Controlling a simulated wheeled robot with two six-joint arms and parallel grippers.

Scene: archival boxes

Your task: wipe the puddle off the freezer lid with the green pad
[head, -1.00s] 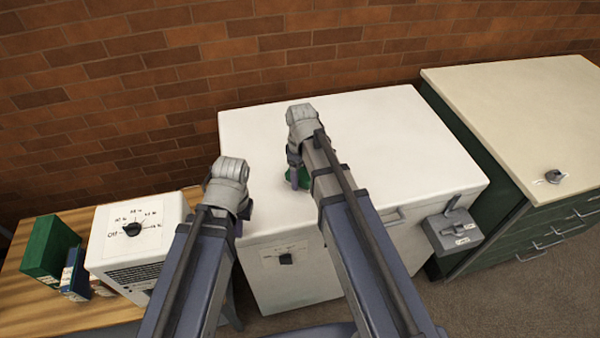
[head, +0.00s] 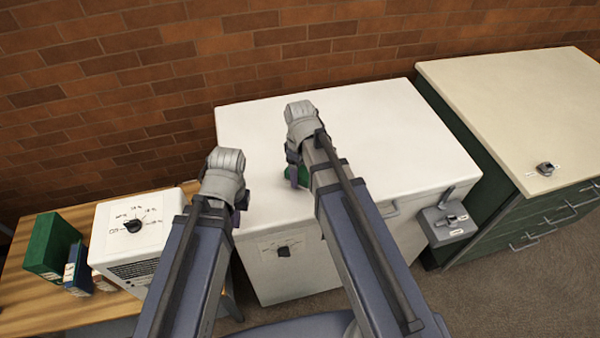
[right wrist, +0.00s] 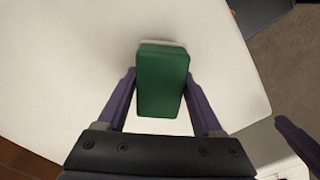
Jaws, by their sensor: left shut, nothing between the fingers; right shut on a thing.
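The freezer (head: 285,258) is a white chest with a closed white lid (head: 390,125). No puddle can be made out on the visible lid; my right arm and the pad cover part of it. My right gripper (head: 298,180) points down over the left-middle part of the lid and is shut on the green pad (right wrist: 162,80). In the right wrist view the pad sits between the purple fingers, against or just above the white lid; I cannot tell which. My left gripper (head: 238,205) is shut and empty beside the lid's left edge.
A white box with a dial (head: 133,226) stands on a wooden table (head: 45,308) at left, beside green (head: 50,246) and blue (head: 76,270) boxes. A green cabinet (head: 500,220) stands right; a brick wall is behind.

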